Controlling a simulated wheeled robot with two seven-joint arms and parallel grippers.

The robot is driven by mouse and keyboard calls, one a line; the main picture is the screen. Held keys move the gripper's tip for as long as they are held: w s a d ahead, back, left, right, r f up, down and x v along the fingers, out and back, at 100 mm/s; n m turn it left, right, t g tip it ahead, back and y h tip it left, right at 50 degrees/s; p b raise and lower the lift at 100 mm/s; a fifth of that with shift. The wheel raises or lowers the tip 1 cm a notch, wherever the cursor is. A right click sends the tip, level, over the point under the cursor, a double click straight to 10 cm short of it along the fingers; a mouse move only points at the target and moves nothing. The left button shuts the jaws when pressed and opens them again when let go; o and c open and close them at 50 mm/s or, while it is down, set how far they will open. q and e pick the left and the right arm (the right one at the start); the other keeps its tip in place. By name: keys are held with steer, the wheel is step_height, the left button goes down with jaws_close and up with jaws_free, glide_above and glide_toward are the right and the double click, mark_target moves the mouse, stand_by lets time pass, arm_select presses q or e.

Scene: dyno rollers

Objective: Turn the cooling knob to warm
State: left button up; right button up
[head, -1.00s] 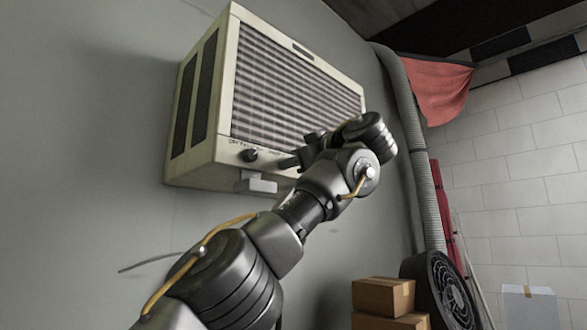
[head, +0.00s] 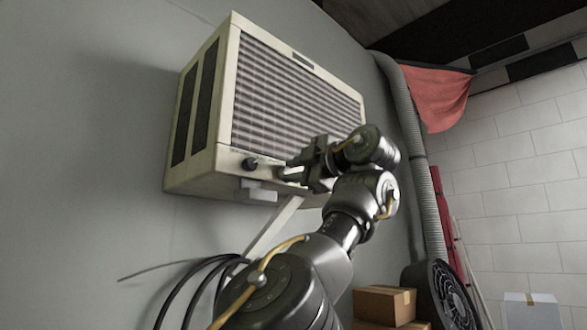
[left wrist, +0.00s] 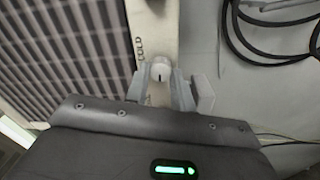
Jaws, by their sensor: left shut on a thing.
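The air cooler, a beige wall unit with a slatted grille (head: 290,95), hangs on the grey wall in the head view. A dark knob (head: 249,163) sits at the left of its lower front strip. My left gripper (head: 287,174) is at that strip, to the right of the dark knob. In the left wrist view, a pale round knob (left wrist: 161,69) with a short dark mark stands between the fingertips of my left gripper (left wrist: 160,85), which is shut on it. The word COLD is printed beside this knob. Other lettering nearer the gripper is partly hidden. My right gripper is out of view.
A pale bracket (head: 273,225) and black looped cables (head: 190,285) are below the unit. A ribbed duct (head: 412,140) runs down the wall at right to a black fan (head: 450,295). Cardboard boxes (head: 385,303) stand low, beside the fan. Bare wall is left of the unit.

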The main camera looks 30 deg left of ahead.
arm_select(q)
steer(key=shift+n, duration=0.7)
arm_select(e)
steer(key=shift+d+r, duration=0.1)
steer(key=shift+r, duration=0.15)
arm_select(q)
steer(key=o, duration=1)
steer(key=shift+d, duration=0.1)
steer(key=shift+d, duration=0.1)
